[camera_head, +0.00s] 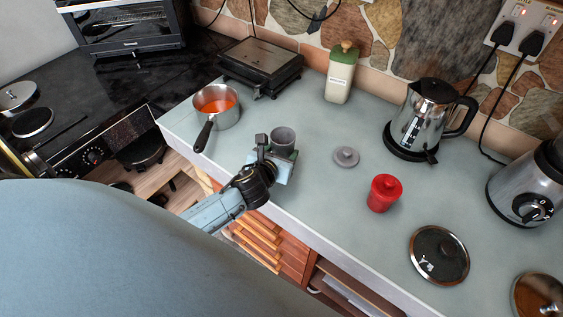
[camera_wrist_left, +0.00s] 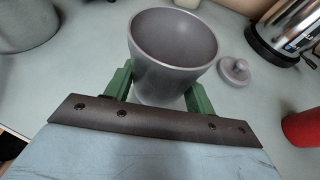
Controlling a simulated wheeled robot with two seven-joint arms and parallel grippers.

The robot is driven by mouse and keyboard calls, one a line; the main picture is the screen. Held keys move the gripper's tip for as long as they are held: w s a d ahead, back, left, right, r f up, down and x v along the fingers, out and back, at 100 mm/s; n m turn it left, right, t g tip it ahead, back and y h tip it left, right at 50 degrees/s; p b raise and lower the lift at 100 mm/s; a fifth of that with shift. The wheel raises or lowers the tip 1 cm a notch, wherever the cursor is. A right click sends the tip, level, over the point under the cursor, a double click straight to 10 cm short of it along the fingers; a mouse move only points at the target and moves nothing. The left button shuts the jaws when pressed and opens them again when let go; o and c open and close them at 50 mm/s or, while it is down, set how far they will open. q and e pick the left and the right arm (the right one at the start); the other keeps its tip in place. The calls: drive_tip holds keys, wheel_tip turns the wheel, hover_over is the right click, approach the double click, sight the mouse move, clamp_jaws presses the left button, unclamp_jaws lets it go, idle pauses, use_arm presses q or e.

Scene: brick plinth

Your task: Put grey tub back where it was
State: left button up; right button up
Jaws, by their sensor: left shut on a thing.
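The grey tub (camera_head: 284,138) is upright and without its lid near the front edge of the counter. My left gripper (camera_head: 281,152) is shut on it, with its green fingers on either side of the tub's lower part. In the left wrist view the tub (camera_wrist_left: 174,50) fills the upper middle, and its visible inside looks empty. I cannot tell whether its base touches the counter. A grey lid (camera_head: 346,156) with a knob lies on the counter to the right of the tub; it also shows in the left wrist view (camera_wrist_left: 235,70). My right gripper is not in view.
A saucepan (camera_head: 219,118) with orange contents stands to the left. A grill (camera_head: 260,68), a green-topped jar (camera_head: 341,75) and a kettle (camera_head: 420,118) stand behind. A red canister (camera_head: 384,194) and a glass lid (camera_head: 439,256) are to the right. The counter around the grey lid is clear.

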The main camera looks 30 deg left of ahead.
use_arm(q)
drive_tip(key=shift+f+b, duration=0.55)
drive_tip(key=shift+f, duration=1.4)
drive_tip(key=shift+f, duration=0.15)
drive_tip(key=o, duration=1.1)
drive_tip(key=shift+r, duration=0.25)
drive_tip(key=p+v, duration=0.1)
drive_tip(key=v, duration=1.1)
